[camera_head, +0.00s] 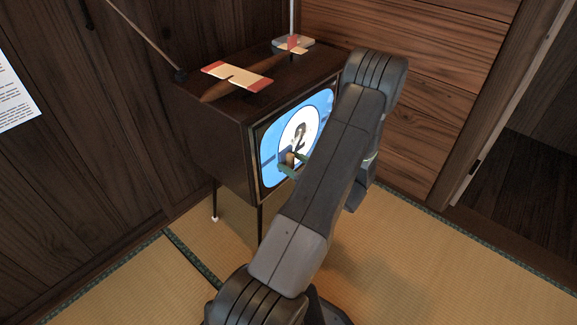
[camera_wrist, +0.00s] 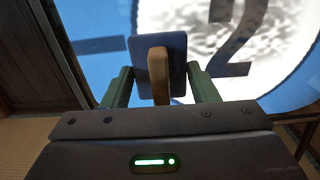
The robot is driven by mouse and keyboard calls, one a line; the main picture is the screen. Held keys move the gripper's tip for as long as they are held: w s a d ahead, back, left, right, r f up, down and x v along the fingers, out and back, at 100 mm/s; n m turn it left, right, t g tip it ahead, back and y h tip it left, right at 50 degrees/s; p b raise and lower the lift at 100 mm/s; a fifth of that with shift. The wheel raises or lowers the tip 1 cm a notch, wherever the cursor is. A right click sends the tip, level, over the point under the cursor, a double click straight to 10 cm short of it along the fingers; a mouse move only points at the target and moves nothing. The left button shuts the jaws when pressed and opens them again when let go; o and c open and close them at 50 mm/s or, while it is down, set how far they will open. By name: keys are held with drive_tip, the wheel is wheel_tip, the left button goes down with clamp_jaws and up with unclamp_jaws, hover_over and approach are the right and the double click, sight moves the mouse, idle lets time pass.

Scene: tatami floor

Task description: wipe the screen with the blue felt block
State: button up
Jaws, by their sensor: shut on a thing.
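The screen (camera_head: 268,148) is lit, with a blue field, a white circle and a dark "2", on the front of a wooden television cabinet. It fills the upper part of the wrist view (camera_wrist: 95,72). My gripper (camera_head: 291,165) is at the lower part of the screen. Its two green fingers, also in the wrist view (camera_wrist: 160,80), are shut on the blue felt block (camera_wrist: 178,52), which has a tan wooden handle toward me. The block lies in front of the screen, left of the "2"; whether it touches the glass I cannot tell. My arm hides the screen's right part in the head view.
The television cabinet (camera_head: 215,140) stands on thin legs on the tatami floor (camera_head: 130,285). A model aeroplane (camera_head: 237,77) lies on top, with a small antenna base (camera_head: 293,42) behind it. Wooden walls close in behind and at the left. Open tatami lies in front.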

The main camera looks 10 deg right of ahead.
sight(313, 129)
drive_tip(key=shift+w+d+b, duration=0.35)
drive_tip(key=shift+w+d, duration=1.15)
drive_tip(key=shift+d, duration=0.35)
drive_tip(key=shift+w+d+b, duration=0.3)
drive_tip(key=shift+w+d, duration=1.25)
drive_tip(key=shift+d, duration=0.3)
drive_tip(key=shift+w+d+b, duration=0.35)
drive_tip(key=shift+w+d, duration=1.15)
drive_tip(key=shift+d, duration=0.35)
drive_tip(key=shift+w+d+r, duration=0.1)
drive_tip(key=shift+w+d, duration=0.15)
drive_tip(key=shift+d, duration=0.1)
drive_tip(key=shift+r+p, duration=0.65)
drive_tip(key=shift+r, duration=0.35)
drive_tip(key=shift+s+a+p, duration=0.1)
drive_tip(key=shift+s+a, duration=1.35)
drive_tip(key=shift+a, duration=0.4)
drive_tip(key=shift+s+a+p, duration=0.1)
drive_tip(key=shift+s+a, duration=1.4)
drive_tip(key=shift+a, duration=0.4)
drive_tip(key=shift+s+a+p, duration=0.1)
drive_tip(key=shift+s+a, duration=1.35)
drive_tip(key=shift+a, duration=0.4)
